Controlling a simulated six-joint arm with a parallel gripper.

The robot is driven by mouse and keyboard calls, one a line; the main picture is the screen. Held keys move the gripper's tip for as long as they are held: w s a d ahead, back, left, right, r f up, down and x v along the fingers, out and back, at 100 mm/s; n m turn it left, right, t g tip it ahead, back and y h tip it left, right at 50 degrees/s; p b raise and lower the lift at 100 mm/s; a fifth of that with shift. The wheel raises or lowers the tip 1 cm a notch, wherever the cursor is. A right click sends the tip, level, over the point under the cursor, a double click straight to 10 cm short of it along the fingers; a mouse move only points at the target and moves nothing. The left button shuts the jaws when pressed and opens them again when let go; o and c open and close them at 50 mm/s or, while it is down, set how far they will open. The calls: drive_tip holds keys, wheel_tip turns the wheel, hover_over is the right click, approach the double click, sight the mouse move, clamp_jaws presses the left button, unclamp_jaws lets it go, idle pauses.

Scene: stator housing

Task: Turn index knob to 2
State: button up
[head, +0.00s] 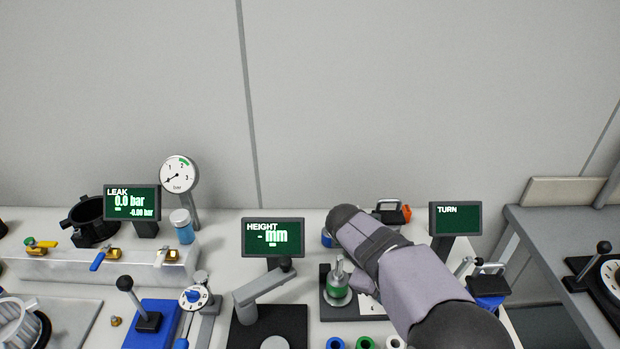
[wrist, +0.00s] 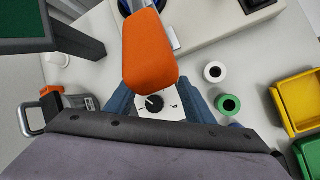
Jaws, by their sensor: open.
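A small black knob (wrist: 152,103) with a pale pointer line sits on a white plate in the wrist view, with dark marks around it too small to read. The plate lies between two dark blue sloping parts (wrist: 206,110). An orange block (wrist: 150,50) on a grey link stands in front of the plate's far edge. In the head view, my arm hides this spot. A separate white dial with a blue knob (head: 195,297) is at the left in the head view.
Rings lie nearby, one white (wrist: 214,72) and one green (wrist: 228,105). A yellow bin (wrist: 298,100) is at the right in the wrist view. The TURN screen (head: 455,219) stands behind my arm.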

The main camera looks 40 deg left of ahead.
drive_tip(key=a+r+m+g+y, duration=0.1)
drive_tip(key=w+a+r+m+g+y+p, duration=0.1)
drive_tip(key=m+g, duration=0.1)
drive_tip(key=a+r+m+g+y+p, duration=0.1)
drive_tip(key=m+y, duration=0.1)
drive_tip(key=shift+w+a+r+g, duration=0.2)
drive_tip(key=shift+w+a+g, duration=0.1)
drive_tip(key=shift+a+g, duration=0.1)
drive_tip(key=f+p, duration=0.1)
drive_tip(key=f, duration=0.3)
drive_tip(key=f+p, duration=0.1)
drive_tip(key=f, duration=0.3)
drive_tip(key=shift+s, duration=0.2)
drive_tip(key=n, duration=0.4)
drive_tip(key=shift+w+r+n, duration=0.1)
drive_tip(key=shift+n, duration=0.2)
wheel_tip(320, 180, up, 7)
drive_tip(key=shift+r+b, duration=0.1)
drive_tip(key=shift+b, duration=1.15)
drive_tip(key=a+r+m+t+y+p, duration=0.2)
drive_tip(key=a+r+m+y, duration=0.3)
drive_tip(key=a, duration=0.7)
drive_tip(key=a+r+m+t+y+p, duration=0.3)
drive_tip(key=a+r+m+y+p, duration=0.2)
drive_tip(key=a, duration=0.7)
drive_tip(key=shift+a+r+m+p, duration=0.15)
drive_tip(key=shift+r+m+p, duration=0.15)
drive_tip(key=shift+m, duration=0.4)
